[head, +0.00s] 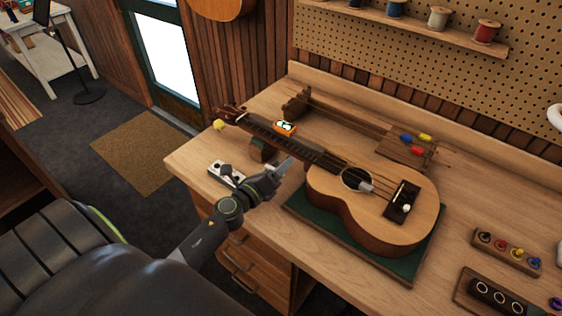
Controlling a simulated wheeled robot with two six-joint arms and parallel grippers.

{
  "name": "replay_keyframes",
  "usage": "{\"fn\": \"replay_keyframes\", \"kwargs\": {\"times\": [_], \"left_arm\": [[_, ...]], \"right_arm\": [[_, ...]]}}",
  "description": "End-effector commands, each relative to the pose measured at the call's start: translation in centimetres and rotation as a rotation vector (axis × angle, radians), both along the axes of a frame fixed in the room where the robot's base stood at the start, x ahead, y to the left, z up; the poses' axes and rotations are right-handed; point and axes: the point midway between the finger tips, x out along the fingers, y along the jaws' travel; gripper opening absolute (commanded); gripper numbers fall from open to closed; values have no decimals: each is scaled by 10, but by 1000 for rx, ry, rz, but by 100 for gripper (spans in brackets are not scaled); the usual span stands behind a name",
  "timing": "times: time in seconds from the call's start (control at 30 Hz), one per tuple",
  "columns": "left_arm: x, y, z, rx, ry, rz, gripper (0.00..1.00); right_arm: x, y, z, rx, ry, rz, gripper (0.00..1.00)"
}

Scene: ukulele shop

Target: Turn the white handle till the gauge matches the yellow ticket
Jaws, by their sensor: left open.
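A wooden ukulele (333,208) lies face up in the head view, its neck pointing to the upper left. An orange device with a small lit face (284,127), possibly the gauge, sits beside the neck; its reading is too small to tell. A small pale yellow piece (219,125) is at the headstock; I cannot tell whether it is the ticket or a tuning handle. No white handle is clearly distinguishable. My left gripper (284,168) is open, in front of the neck near the body, and appears empty. My right gripper is not in view.
The ukulele's body rests on a green mat (412,267). A white plate with dark parts (223,172) lies near the bench's left front edge. Colored pegs in a wooden block (508,250) are at right. A shelf with thread spools (438,17) hangs behind.

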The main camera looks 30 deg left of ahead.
Motion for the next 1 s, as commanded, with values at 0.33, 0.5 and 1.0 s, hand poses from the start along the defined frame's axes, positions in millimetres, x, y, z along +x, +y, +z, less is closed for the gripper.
{"fn": "replay_keyframes", "kwargs": {"times": [0.33, 0.5, 1.0], "left_arm": [[12, -1, 0, 0, 1, 1, 56], [12, -1, 0, 0, 1, 1, 49], [12, -1, 0, 0, 1, 1, 0]], "right_arm": [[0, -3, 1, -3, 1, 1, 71], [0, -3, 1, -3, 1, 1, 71], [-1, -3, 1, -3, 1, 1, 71]]}}
